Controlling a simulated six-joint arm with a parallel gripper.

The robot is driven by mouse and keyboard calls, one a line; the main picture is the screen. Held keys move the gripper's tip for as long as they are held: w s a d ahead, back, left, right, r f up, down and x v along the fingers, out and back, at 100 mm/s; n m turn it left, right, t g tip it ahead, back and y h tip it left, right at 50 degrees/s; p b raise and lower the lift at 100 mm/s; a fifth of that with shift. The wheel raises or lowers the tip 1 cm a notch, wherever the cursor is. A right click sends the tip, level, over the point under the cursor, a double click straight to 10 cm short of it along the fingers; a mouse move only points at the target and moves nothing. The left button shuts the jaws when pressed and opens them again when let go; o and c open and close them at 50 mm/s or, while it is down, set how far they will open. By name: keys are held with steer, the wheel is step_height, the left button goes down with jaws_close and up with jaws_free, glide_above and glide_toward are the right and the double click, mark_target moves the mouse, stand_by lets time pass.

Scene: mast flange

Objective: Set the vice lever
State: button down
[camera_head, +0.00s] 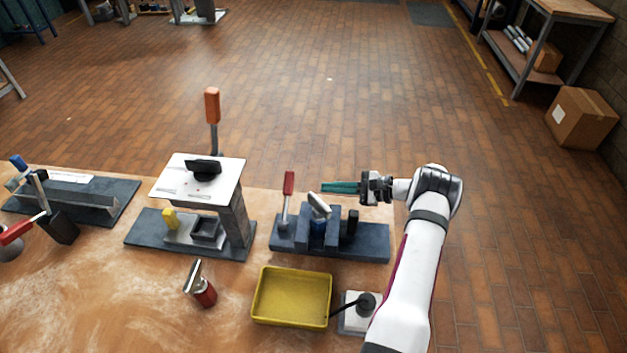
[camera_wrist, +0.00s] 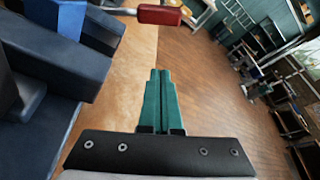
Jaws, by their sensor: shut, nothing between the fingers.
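The vice (camera_head: 330,240) is a dark blue-grey block on a flat base at the table's far edge. Its upright lever with a red handle (camera_head: 288,183) rises at the left end of the base. A metal piece with a pale top (camera_head: 319,205) sits between the blocks. My gripper (camera_head: 323,187) has teal fingers pointing left, above and behind the vice, a little right of the red handle and apart from it. In the wrist view the closed, empty fingers (camera_wrist: 160,72) point toward the red handle (camera_wrist: 160,14) at the top edge, with the vice (camera_wrist: 55,55) at left.
A yellow tray (camera_head: 292,295) lies in front of the vice. A white-topped press fixture (camera_head: 200,177) with an orange handle stands to the left. A red cylindrical tool (camera_head: 202,288) lies near the tray. A black knob on a pale block (camera_head: 360,312) is beside my arm.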

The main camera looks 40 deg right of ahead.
mark_target(287, 199)
steer(key=x, duration=0.7)
steer(key=shift+w+a+f, duration=0.15)
steer(key=shift+w+a, duration=0.1)
steer(key=shift+a, duration=0.05)
steer(key=r, duration=0.1)
steer(key=a+r, duration=0.1)
steer(key=shift+s+a+r, duration=0.2)
steer(key=shift+r, duration=0.1)
steer(key=shift+s+a+r, duration=0.2)
steer(key=shift+r, duration=0.15)
steer(key=shift+r, duration=0.1)
